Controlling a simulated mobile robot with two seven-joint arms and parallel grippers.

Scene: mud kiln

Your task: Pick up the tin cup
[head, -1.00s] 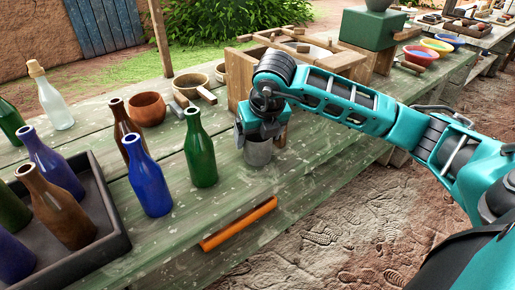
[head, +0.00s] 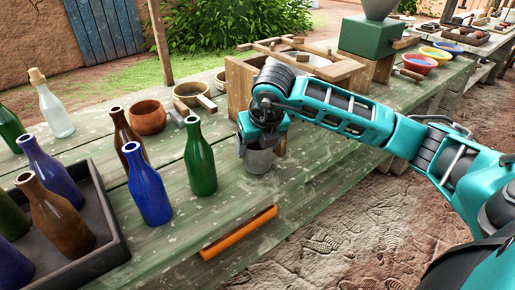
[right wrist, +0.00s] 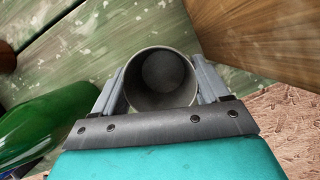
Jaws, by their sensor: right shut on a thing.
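The tin cup (head: 259,160) is a small grey metal cup near the front edge of the green plank table (head: 215,212). My right gripper (head: 258,143) comes down over it from above and is shut on it. In the right wrist view the cup (right wrist: 160,80) sits between the two fingers, upright, with its open mouth towards the camera and looking empty. The cup's base is at or very close to the table top; I cannot tell whether it touches. My left gripper is not in view.
A green bottle (head: 200,160) stands close left of the cup and shows beside the gripper in the right wrist view (right wrist: 45,125). A wooden box frame (head: 238,92) is just behind. An orange bar (head: 238,233) lies along the front edge. A dark tray (head: 112,232) holds bottles at left.

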